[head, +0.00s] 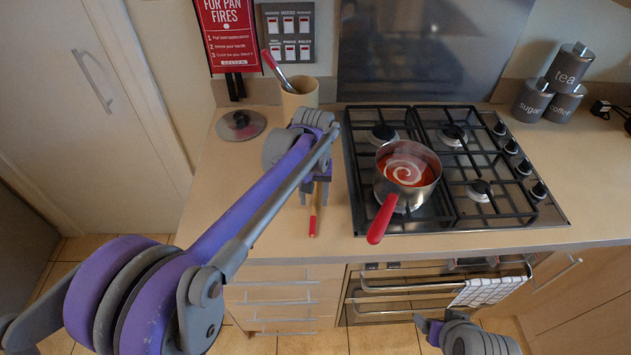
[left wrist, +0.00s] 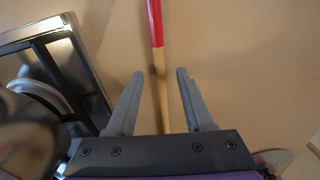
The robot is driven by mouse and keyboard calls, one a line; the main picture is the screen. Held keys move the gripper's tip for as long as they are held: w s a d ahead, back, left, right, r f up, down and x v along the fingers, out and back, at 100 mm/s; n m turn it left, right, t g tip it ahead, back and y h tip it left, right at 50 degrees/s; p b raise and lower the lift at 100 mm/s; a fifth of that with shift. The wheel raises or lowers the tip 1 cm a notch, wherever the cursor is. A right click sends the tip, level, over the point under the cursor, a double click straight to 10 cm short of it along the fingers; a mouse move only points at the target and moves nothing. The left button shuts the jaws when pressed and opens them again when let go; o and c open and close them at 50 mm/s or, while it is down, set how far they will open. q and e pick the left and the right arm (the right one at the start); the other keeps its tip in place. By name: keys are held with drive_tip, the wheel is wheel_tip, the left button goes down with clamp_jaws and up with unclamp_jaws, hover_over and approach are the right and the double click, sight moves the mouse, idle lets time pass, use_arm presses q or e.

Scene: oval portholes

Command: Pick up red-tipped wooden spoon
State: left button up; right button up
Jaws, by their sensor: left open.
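The red-tipped wooden spoon (head: 313,222) lies on the counter left of the hob, its red end toward the front edge. Its other end is hidden under my left gripper (head: 316,194). In the left wrist view, the spoon's wooden handle (left wrist: 157,62) runs between the two fingers of my left gripper (left wrist: 160,75), with a gap on each side. That gripper is open and points down over the spoon; its height above the counter is hard to tell. My right gripper (head: 430,322) is low at the bottom, in front of the oven, and its jaw opening is unclear.
A saucepan (head: 437,179) of red soup stands on the gas hob (head: 357,218), its red handle (head: 381,220) pointing forward near the spoon. A lid (head: 241,125) and a utensil pot (head: 300,97) are behind. Grey tins (head: 570,68) stand back right. The counter's front left is clear.

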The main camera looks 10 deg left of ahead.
use_arm(q)
drive_tip(key=shift+f, duration=0.8)
clamp_jaws()
drive_tip(key=shift+r, duration=0.1)
wheel_tip(320, 180, up, 10)
